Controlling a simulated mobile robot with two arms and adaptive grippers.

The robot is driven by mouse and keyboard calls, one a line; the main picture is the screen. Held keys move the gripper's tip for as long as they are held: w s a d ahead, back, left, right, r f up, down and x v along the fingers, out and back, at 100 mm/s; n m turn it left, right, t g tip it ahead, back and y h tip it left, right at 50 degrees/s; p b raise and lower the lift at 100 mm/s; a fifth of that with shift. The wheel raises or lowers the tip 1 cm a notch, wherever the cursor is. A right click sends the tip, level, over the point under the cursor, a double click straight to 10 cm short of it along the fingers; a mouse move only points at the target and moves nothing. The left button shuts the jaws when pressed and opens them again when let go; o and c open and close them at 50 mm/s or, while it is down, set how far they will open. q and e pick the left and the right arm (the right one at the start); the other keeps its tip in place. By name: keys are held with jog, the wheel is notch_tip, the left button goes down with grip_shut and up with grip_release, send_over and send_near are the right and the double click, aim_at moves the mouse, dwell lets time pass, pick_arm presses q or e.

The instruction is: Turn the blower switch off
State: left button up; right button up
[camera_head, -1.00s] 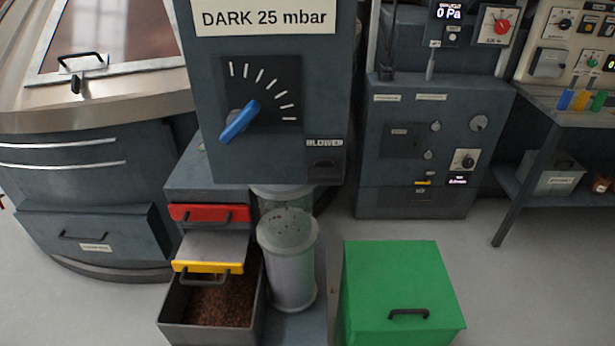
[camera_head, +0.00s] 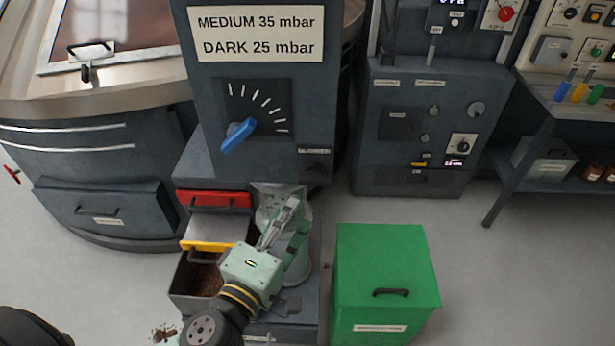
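The blower switch (camera_head: 315,167) is a small dark part on the lower right of the grey control box, just under a small label that is hard to read now. Its position, on or off, is too dark to tell. My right gripper is not in view.
A blue dial lever (camera_head: 238,135) sits left of the switch. Below are a red-fronted drawer (camera_head: 213,199), a yellow-fronted tray (camera_head: 205,246) and a bean-filled bin (camera_head: 182,285). A green box (camera_head: 385,265) stands right. Some beans (camera_head: 164,333) lie on the floor.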

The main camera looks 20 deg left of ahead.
aim_at(310, 184)
pick_arm(q)
jog(key=shift+n, duration=0.4)
jog(key=w, duration=0.2)
jog(key=w+r+p, duration=0.1)
jog(key=w, duration=0.1)
jog(key=w+d+r+p, duration=0.1)
jog(key=w, duration=0.1)
jog(key=shift+w+d, duration=0.1)
jog(key=shift+w, duration=0.35)
jog(key=shift+w+f, duration=0.1)
jog(key=shift+w, duration=0.05)
jog(key=shift+c, duration=0.3)
jog(key=c, duration=0.7)
grip_shut()
